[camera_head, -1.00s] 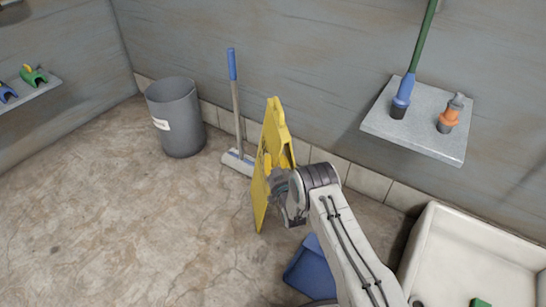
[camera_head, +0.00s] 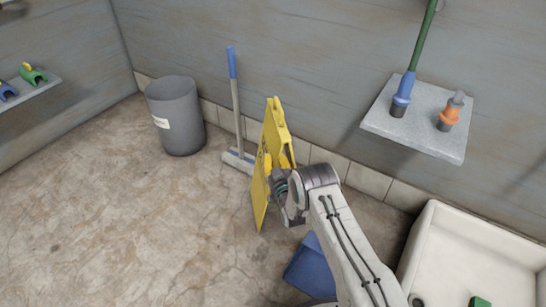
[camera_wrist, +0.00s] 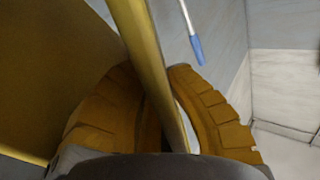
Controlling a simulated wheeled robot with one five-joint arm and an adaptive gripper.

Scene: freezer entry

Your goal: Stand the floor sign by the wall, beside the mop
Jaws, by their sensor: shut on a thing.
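The yellow floor sign (camera_head: 268,165) is upright in the middle of the head view, near the back wall. My gripper (camera_head: 277,180) is at its right side, shut on the sign. In the wrist view the yellow finger pads of my gripper (camera_wrist: 160,112) close around an edge bar of the sign (camera_wrist: 143,45). The mop (camera_head: 236,105), with a blue-topped grey handle and flat head, leans at the wall left of the sign. Its blue handle tip also shows in the wrist view (camera_wrist: 197,50). I cannot tell whether the sign's foot touches the floor.
A grey bin (camera_head: 176,120) stands left of the mop. A blue object (camera_head: 308,268) lies on the floor beside my arm. A white basin (camera_head: 470,255) is at the lower right. A wall shelf (camera_head: 425,135) juts out above right. The left floor is clear.

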